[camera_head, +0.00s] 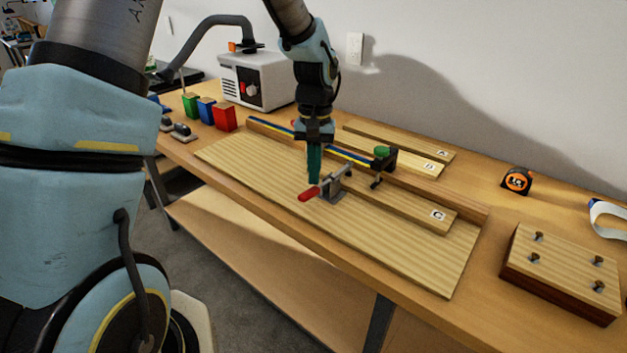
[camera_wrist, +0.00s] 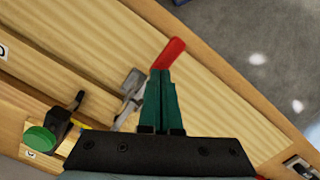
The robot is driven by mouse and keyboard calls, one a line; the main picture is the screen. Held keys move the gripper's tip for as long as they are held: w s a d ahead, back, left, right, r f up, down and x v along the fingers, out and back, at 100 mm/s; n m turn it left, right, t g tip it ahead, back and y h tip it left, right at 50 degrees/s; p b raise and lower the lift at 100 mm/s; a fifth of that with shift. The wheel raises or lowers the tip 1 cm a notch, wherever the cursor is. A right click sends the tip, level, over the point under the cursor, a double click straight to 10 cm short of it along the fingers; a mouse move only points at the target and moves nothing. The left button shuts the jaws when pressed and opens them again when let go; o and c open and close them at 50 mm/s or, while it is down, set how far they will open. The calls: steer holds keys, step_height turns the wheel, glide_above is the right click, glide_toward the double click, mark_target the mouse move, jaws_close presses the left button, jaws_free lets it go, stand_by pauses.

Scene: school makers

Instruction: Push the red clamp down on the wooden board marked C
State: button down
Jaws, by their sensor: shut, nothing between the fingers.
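The clamp has a red handle (camera_head: 309,194) and a grey metal body (camera_head: 336,184). It sits at the long wooden board marked C (camera_head: 420,212), with its handle lying low and pointing toward the table's front edge. My gripper (camera_head: 314,181) is shut and empty, pointing down just above and behind the handle. In the wrist view the fingertips (camera_wrist: 160,72) overlap the near end of the red handle (camera_wrist: 173,52); I cannot tell whether they touch. The fingers hide part of the metal body (camera_wrist: 130,88).
A black clamp with a green knob (camera_head: 382,153) stands right of my gripper. Boards marked A (camera_head: 400,139) and B lie behind. A block with several bolts (camera_head: 563,270) and a tape measure (camera_head: 516,181) are at right. Coloured bins (camera_head: 222,116) and a grey machine (camera_head: 255,78) are at left.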

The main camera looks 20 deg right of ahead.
steer(key=shift+f, duration=0.65)
steer(key=shift+r, duration=0.15)
steer(key=w+p, duration=0.1)
steer(key=w+d, duration=0.1)
steer(key=shift+w+d+r+p, duration=0.3)
steer(key=shift+r+p, duration=0.05)
steer(key=shift+r, duration=0.05)
step_height(320, 180, up, 11)
steer(key=b, duration=0.2)
steer(key=shift+w+d, duration=0.25)
steer(key=shift+w, duration=0.2)
steer(key=shift+f, duration=0.1)
